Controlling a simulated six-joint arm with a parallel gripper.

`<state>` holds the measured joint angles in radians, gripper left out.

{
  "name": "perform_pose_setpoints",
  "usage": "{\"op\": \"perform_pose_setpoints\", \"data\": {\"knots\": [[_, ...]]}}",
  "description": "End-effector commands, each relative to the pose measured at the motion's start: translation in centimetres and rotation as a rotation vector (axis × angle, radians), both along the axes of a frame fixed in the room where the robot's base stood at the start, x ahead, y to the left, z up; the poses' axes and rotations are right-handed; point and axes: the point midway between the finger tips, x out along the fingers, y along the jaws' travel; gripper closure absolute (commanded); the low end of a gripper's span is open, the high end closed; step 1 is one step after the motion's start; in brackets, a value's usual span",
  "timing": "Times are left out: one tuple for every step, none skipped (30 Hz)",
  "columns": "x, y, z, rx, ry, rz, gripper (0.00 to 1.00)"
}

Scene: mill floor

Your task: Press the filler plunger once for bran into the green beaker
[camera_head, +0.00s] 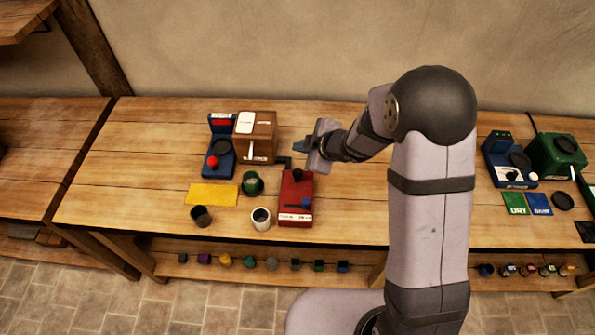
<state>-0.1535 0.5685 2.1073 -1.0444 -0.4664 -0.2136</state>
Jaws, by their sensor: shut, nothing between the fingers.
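The green beaker (253,184) stands upright on the bench, just in front of a brown wooden box (263,130) with white labels. A dark part (284,161) sticks out at the box's lower right. I cannot tell for sure which part is the filler plunger. A blue device (221,140) with a red knob (212,161) stands left of the box. My gripper (300,146) is shut and empty, pointing left, to the right of the brown box and behind a red box (296,205) with a black knob (297,174). It appears apart from all of them.
A dark cup (201,216), a pale cup (261,219) and a yellow mat (212,195) lie near the front edge. A blue device (508,164), a green machine (556,155) and cards marked DRY (515,203) stand at right. The bench's left end is clear.

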Motion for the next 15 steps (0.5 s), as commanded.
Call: {"op": "perform_pose_setpoints", "data": {"knots": [[0.0, 0.0, -0.8, 0.000, 0.000, 0.000, 1.00], [0.0, 0.0, -1.1, 0.000, 0.000, 0.000, 1.00], [0.0, 0.0, -1.5, 0.000, 0.000, 0.000, 1.00], [0.0, 0.0, -1.9, -0.001, 0.000, -0.001, 1.00], [0.0, 0.0, -2.2, -0.001, 0.000, -0.001, 1.00], [0.0, 0.0, -2.7, -0.001, 0.000, -0.001, 1.00], [0.0, 0.0, -3.1, -0.001, 0.000, -0.001, 1.00], [0.0, 0.0, -3.4, -0.001, 0.000, -0.001, 1.00], [0.0, 0.0, -3.9, -0.001, 0.000, -0.001, 1.00], [0.0, 0.0, -4.3, -0.001, 0.000, -0.001, 1.00], [0.0, 0.0, -4.6, -0.001, 0.000, -0.001, 1.00], [0.0, 0.0, -5.1, -0.001, 0.000, -0.001, 1.00], [0.0, 0.0, -5.4, -0.001, 0.000, -0.001, 1.00], [0.0, 0.0, -5.8, -0.001, 0.000, -0.001, 1.00], [0.0, 0.0, -6.1, -0.001, 0.000, -0.001, 1.00]]}}
